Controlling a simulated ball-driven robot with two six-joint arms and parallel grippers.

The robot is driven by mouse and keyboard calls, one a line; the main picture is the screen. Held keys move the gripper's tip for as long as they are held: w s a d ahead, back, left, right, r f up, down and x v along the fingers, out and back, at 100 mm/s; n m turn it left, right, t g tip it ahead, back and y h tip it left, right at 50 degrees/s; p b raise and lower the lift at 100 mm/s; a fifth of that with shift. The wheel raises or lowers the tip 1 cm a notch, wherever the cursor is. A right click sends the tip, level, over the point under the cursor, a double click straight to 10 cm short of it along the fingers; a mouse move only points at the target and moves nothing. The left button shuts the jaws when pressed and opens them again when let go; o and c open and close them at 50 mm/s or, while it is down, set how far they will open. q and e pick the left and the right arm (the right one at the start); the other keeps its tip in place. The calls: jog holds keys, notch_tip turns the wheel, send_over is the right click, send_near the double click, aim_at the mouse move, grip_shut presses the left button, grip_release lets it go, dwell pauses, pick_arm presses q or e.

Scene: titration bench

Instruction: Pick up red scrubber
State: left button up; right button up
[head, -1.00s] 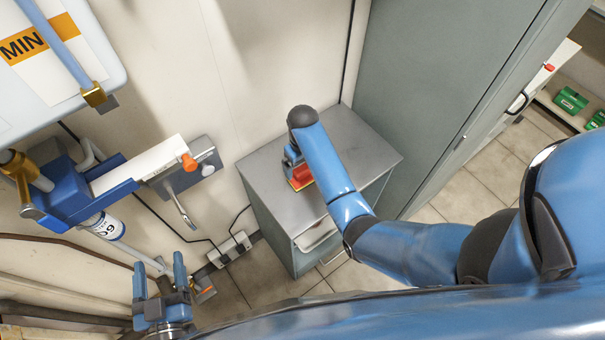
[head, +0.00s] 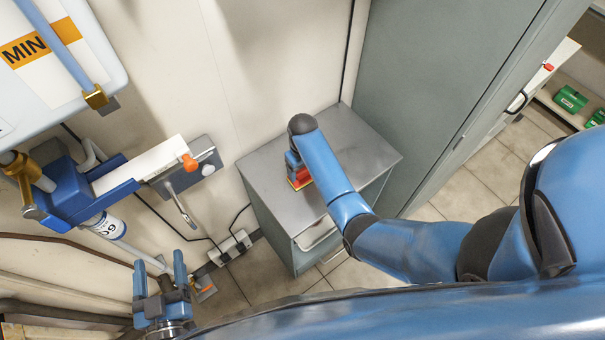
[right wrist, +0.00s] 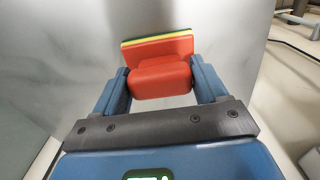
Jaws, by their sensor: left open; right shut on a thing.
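The red scrubber (head: 300,178) is on top of the grey cabinet in the head view, partly hidden by my right arm. In the right wrist view the scrubber (right wrist: 160,76) has a red grip block and a wider red body with yellow and dark green layers at its far edge. My right gripper (right wrist: 162,84) is shut on the red grip block, one blue finger on each side. Whether the scrubber touches the cabinet top I cannot tell. My left gripper (head: 160,280) is open and empty at the lower left of the head view, well away from the scrubber.
The grey cabinet (head: 355,150) has a bare top around the scrubber. A tall grey-green cabinet (head: 430,80) stands to its right. A blue clamp holder (head: 75,195) and a wall fixture (head: 190,165) are at left. Green boxes (head: 570,99) sit on a shelf at far right.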

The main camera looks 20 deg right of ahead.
jog(key=shift+r, duration=0.1)
notch_tip(320, 180, up, 20)
jog(key=p, duration=0.7)
dwell(0.4)
